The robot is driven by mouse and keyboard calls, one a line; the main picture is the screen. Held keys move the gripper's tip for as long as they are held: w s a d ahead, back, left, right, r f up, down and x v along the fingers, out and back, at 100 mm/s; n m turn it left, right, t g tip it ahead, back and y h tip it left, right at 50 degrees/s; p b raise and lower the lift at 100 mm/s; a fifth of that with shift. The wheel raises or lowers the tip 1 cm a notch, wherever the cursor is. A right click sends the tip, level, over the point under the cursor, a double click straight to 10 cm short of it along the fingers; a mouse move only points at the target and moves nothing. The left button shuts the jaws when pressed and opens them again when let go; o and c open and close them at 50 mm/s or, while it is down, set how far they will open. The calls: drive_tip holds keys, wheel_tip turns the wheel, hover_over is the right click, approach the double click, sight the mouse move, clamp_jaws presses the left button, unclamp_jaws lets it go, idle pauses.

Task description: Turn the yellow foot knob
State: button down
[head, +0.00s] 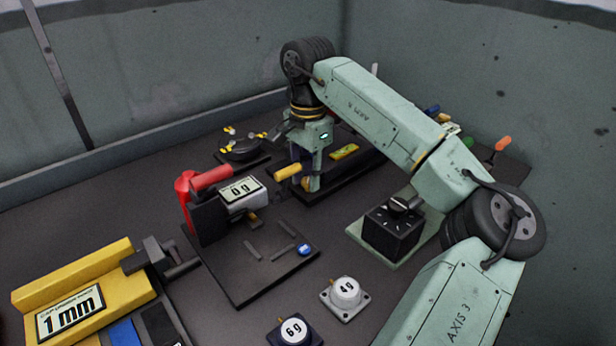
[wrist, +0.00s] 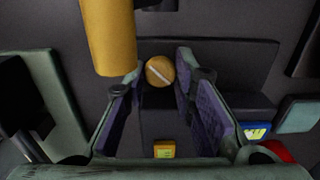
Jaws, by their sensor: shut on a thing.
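The yellow foot knob (wrist: 160,71) is a small round knob with a pale line across its face. In the wrist view it sits between the two fingertips of my gripper (wrist: 162,78), which is shut on it. In the head view my gripper (head: 309,178) points down at the dark base of a device behind the middle of the table. A yellow bit of the knob (head: 313,184) shows at the fingertips there; the rest is hidden by the fingers.
A yellow cylinder (head: 287,172) lies close to the left of my gripper; it also shows in the wrist view (wrist: 108,35). A red-handled device (head: 210,178) with a "0 g" label stands to the left. A black box with a dial (head: 392,232) stands to the right.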

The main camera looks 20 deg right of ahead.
sight(308, 180)
idle(0.3)
drive_tip(key=c, duration=1.3)
unclamp_jaws()
drive_tip(key=shift+c, duration=0.2)
drive_tip(key=shift+r, duration=0.1)
wheel_tip(308, 180, up, 12)
